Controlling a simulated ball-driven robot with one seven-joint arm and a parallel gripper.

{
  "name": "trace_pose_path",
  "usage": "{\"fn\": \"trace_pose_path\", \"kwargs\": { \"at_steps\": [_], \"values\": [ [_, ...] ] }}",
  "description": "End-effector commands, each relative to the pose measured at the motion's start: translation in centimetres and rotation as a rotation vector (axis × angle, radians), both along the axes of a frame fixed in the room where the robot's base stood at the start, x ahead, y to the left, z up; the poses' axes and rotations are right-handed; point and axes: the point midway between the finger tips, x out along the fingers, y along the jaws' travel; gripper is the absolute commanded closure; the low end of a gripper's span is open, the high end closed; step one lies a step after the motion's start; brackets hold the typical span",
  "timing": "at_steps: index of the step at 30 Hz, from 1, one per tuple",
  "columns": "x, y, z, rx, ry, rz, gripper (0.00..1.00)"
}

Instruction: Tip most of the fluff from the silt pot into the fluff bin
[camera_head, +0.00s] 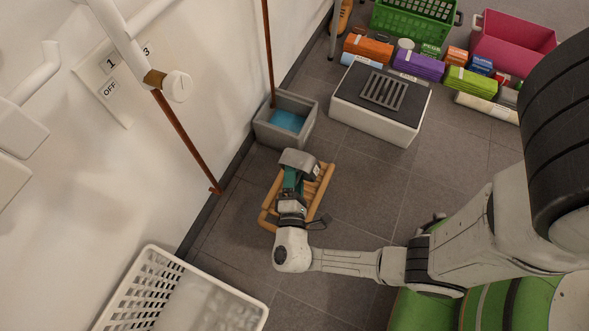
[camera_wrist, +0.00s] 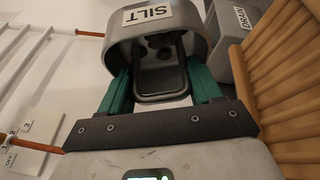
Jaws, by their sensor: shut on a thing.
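The silt pot (camera_wrist: 193,38) is grey with a white SILT label and fills the top middle of the wrist view. In the head view it is the small grey shape (camera_head: 299,160) at the end of my arm. In the head view my gripper (camera_head: 292,180) holds the pot over a wooden slatted rack (camera_head: 325,180). Dark shapes show in the pot's recess, but I cannot tell whether they are fluff. No bin is readably labelled as the fluff bin.
A grey tub (camera_head: 262,130) with blue inside stands by the wall; a grey container labelled DRAIN (camera_wrist: 240,25) shows at the wrist view's upper right. A white box with a dark grated top (camera_head: 375,125), a white basket (camera_head: 150,275) and a pink bin (camera_head: 512,42) stand around clear floor.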

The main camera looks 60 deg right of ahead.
Motion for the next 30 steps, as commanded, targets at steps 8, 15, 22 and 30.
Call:
{"fn": "trace_pose_path", "kwargs": {
  "at_steps": [8,15,22,30],
  "values": [
    [0.0,-0.2,-0.9,-0.116,-0.003,-0.003,0.91],
    [0.0,-0.3,-1.2,-0.213,-0.006,-0.001,0.91],
    [0.0,-0.3,-0.4,-0.214,-0.007,-0.001,0.91],
    [0.0,-0.1,0.1,-0.108,-0.004,0.000,0.91]
  ]
}}
